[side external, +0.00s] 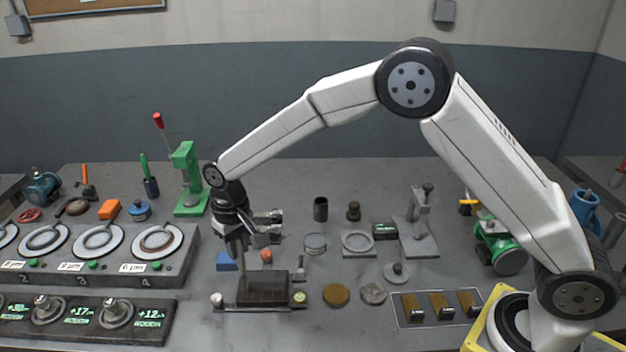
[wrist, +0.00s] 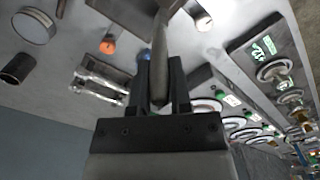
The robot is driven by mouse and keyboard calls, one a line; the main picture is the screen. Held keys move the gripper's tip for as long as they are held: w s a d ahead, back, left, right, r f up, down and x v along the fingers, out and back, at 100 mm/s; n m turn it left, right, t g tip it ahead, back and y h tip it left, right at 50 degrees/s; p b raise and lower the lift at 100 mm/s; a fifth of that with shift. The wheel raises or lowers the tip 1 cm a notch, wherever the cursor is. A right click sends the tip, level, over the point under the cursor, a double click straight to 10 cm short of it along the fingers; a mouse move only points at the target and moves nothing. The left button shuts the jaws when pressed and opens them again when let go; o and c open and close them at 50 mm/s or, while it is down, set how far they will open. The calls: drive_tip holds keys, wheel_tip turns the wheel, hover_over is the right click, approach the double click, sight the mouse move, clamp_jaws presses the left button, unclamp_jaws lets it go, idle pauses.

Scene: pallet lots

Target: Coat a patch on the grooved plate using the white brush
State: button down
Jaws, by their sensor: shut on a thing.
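My gripper (side external: 241,248) points down over the left-middle of the bench. In the wrist view its two dark fingers (wrist: 160,68) are shut on a long grey-tan handle-like thing (wrist: 158,40). I cannot make out bristles or a white part on it, so I cannot tell whether it is the white brush. In the side view its lower end reaches the left part of a dark brown block (side external: 272,289) with fine lines, perhaps the grooved plate. I cannot tell whether they touch. The block sits on a low dark base with a white knob (side external: 217,299) at its left end.
A round brown disc (side external: 336,295) and a grey disc (side external: 373,293) lie right of the block. A tray (side external: 400,323) of several brown pieces is farther right. A console with round dials (side external: 100,242) stands left. A green press (side external: 187,180) stands behind.

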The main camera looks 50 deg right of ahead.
drive_tip(key=shift+s+d, duration=2.85)
drive_tip(key=shift+s, duration=1.1)
wheel_tip(320, 180, up, 8)
